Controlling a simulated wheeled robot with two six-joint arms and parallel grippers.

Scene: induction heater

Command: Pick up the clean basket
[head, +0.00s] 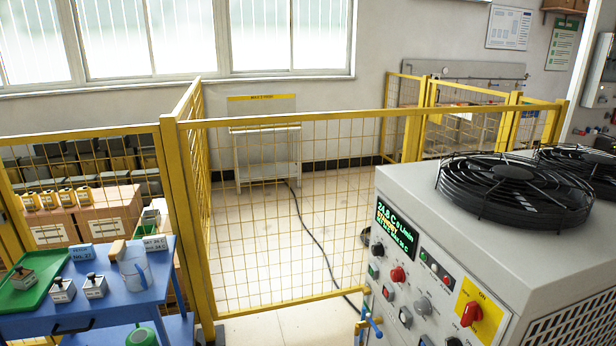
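I cannot make out a basket that is clearly the clean one. The blue cart (30,326) at the lower left carries a green tray (46,296) with a small metal-and-dark piece (22,278) on it. Two similar small pieces (62,290) and (95,286) stand beside the tray on the cart top. A clear jug (135,270) stands at the right of the cart top, next to a tan block (117,250). Neither of my grippers shows in the head view.
A yellow mesh fence (182,200) crosses the view behind the cart. A large grey cooling unit (566,244) with a control panel and black fans (514,188) fills the right. Boxes (100,215) stand behind the fence at left. A dark cable (318,240) crosses the floor.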

